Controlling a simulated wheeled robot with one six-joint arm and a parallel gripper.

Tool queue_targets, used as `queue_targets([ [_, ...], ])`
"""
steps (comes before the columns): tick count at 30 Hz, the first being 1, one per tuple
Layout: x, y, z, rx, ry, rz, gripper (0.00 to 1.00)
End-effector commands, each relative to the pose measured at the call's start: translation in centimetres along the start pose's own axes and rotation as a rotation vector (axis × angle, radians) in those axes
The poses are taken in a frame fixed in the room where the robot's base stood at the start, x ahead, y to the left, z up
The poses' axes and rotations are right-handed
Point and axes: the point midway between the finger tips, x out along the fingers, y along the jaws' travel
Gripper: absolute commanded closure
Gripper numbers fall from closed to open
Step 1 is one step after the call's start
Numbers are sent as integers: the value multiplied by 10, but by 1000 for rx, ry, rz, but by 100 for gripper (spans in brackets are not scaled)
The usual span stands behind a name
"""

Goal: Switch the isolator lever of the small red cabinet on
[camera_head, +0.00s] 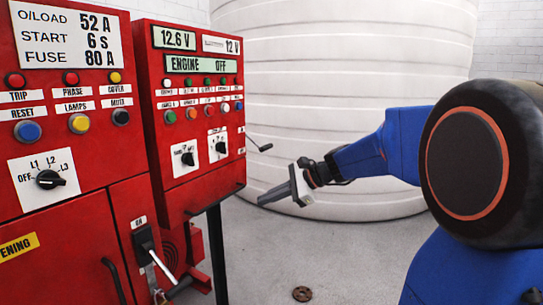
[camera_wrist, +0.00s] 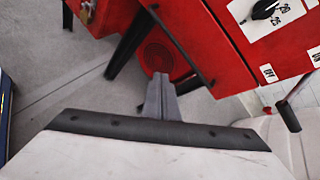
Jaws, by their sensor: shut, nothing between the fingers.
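The small red cabinet (camera_head: 195,110) stands on a dark leg, its display reading "ENGINE OFF". A lever (camera_head: 264,148) with a black grip sticks out from its right side, slanting slightly down. Two small labels sit by it; I cannot read surely which position it is in. The lever also shows at the right of the wrist view (camera_wrist: 289,116). My gripper (camera_head: 263,200) is shut and empty, below the lever and apart from it. Its fingers show in the wrist view (camera_wrist: 160,87), pointing toward the space under the cabinet.
A larger red cabinet (camera_head: 75,140) stands at the left, with its own lever (camera_head: 158,262) and a padlock (camera_wrist: 86,13). A round red part (camera_wrist: 158,57) is low behind the leg. A big white tank (camera_head: 340,100) fills the back. The grey floor (camera_head: 330,255) is mostly clear.

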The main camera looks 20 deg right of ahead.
Motion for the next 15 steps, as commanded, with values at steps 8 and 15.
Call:
queue_targets([
  [8,-15,-96,-44,343,-147,-176,100],
  [15,-38,-160,-84,566,-269,-300,100],
])
